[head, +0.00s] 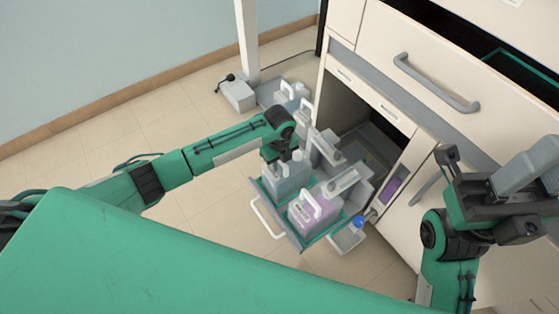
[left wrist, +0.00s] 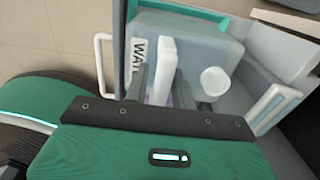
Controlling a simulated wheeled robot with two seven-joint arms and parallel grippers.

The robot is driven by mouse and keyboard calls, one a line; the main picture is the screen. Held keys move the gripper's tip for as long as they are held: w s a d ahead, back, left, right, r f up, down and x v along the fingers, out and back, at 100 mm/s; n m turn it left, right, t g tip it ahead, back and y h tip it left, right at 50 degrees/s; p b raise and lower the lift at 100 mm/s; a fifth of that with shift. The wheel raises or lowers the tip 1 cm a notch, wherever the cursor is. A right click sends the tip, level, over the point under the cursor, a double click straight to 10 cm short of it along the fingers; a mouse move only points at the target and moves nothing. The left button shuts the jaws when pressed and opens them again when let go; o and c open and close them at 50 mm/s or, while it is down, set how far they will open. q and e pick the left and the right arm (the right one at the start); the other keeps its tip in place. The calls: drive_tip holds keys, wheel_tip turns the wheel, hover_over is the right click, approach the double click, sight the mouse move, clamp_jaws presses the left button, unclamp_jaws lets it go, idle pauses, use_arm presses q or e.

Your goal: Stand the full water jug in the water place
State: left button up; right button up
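A pale grey-blue jug (head: 287,180) stands upright in the left place of the pulled-out drawer (head: 258,215). In the left wrist view the jug (left wrist: 205,45) shows a label starting "WAT", a white handle and a white round cap. My left gripper (head: 288,154) is down over this jug. Its fingers (left wrist: 163,88) lie on either side of the handle, close to it; whether they press on it I cannot tell. My right gripper (head: 476,168) is raised at the right, empty, with its fingers apart. The fill level of the jug is not clear.
A jug with purple liquid (head: 302,216) stands beside it in the drawer. Another pale jug (head: 290,95) stands in a grey floor tray (head: 267,92) behind, near a white post. The cabinet (head: 400,125) bounds the right. Open floor lies to the left.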

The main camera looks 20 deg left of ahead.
use_arm(q)
drive_tip(key=shift+o, duration=0.7)
